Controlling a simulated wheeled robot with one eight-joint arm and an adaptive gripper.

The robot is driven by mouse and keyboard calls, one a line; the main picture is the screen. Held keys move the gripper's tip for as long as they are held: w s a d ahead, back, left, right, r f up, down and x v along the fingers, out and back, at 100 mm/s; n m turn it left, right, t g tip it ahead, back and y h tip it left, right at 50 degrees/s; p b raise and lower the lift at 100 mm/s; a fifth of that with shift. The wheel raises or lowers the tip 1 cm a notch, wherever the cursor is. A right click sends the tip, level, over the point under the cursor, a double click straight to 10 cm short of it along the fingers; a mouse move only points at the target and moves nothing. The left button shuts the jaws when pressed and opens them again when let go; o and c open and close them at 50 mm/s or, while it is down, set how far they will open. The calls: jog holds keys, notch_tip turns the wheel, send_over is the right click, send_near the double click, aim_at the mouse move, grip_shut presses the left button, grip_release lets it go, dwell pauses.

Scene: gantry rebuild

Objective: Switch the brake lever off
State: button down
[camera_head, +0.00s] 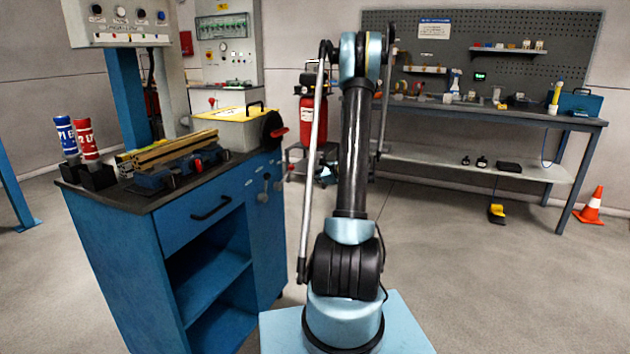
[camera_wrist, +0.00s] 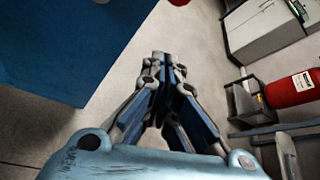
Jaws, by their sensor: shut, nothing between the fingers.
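A black round disc with a red-tipped lever (camera_head: 279,132) stands at the right end of the blue cabinet's top in the head view. Its red tip points to the right. Small grey levers (camera_head: 265,183) also sit on the cabinet's side below it. I cannot tell for sure which of these is the brake lever. My gripper (camera_wrist: 168,62) is shut and empty in the wrist view, over bare floor, with a blue surface to its left. The head view does not show my gripper clearly. No lever shows clearly in the wrist view.
The blue cabinet (camera_head: 120,255) has open shelves and holds blue and red cans, a vise-like fixture and a yellow-topped box (camera_head: 226,130). A red cylinder (camera_head: 312,118) stands behind. A workbench (camera_head: 480,113) and an orange cone (camera_head: 592,205) are at right. The floor between is clear.

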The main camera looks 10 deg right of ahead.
aim_at(286, 176)
jog(key=shift+w+a+r, duration=0.2)
jog(key=shift+w+a, duration=0.25)
jog(key=shift+a, duration=0.35)
jog(key=shift+w+a+r, duration=0.25)
jog(key=shift+w+a, duration=0.2)
jog(key=shift+a, duration=0.3)
jog(key=shift+w+a+r, duration=0.2)
jog(key=shift+w+a, duration=0.25)
jog(key=shift+a, duration=0.35)
jog(key=shift+d+r, duration=0.1)
jog(key=shift+d, duration=0.1)
